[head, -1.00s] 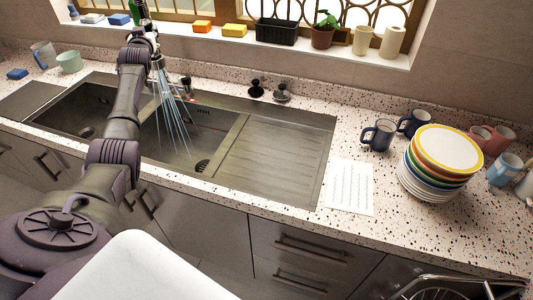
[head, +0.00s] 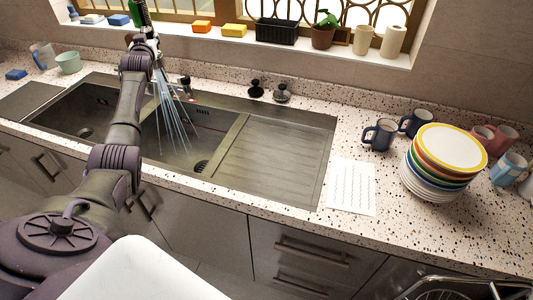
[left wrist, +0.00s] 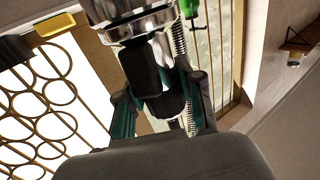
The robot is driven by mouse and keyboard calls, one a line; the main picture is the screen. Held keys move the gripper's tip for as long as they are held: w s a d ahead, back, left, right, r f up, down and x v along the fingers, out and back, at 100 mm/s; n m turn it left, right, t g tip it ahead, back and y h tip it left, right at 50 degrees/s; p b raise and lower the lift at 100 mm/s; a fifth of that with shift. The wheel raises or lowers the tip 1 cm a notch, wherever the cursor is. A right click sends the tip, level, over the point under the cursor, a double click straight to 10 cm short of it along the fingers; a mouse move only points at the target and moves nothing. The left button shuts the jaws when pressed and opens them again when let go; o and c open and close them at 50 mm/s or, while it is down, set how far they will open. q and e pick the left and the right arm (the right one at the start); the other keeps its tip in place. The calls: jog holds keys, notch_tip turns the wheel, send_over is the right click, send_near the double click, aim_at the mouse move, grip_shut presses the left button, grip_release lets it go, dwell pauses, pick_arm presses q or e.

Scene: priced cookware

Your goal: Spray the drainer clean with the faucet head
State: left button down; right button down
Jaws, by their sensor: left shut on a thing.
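My left gripper (head: 150,44) is above the back of the sink, shut on the faucet head, which is mostly hidden by the arm in the head view. In the left wrist view the black and chrome faucet head (left wrist: 143,68) sits between the fingers of my left gripper (left wrist: 160,100). A fan of water (head: 170,120) sprays from it down into the right basin. The ribbed metal drainer (head: 270,160) lies right of this basin, with no spray seen landing on it. A round drain (head: 202,166) is at the basin's front right. My right gripper is out of view.
Mugs (head: 380,135) and a plate stack (head: 440,165) stand on the speckled counter to the right, beside a patterned white sheet (head: 352,187). Two dark stoppers (head: 282,93) sit behind the drainer. Sponges and a potted plant (head: 324,32) line the windowsill.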

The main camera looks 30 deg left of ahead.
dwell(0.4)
pick_arm(q)
jog(key=c, duration=0.7)
grip_release()
jog(key=shift+o, duration=0.4)
jog(key=o, duration=0.6)
jog(key=shift+s+d, duration=0.1)
jog(key=shift+d, duration=0.05)
jog(key=v, duration=1.1)
jog(key=shift+s+d, duration=0.25)
jog(key=shift+s, duration=0.05)
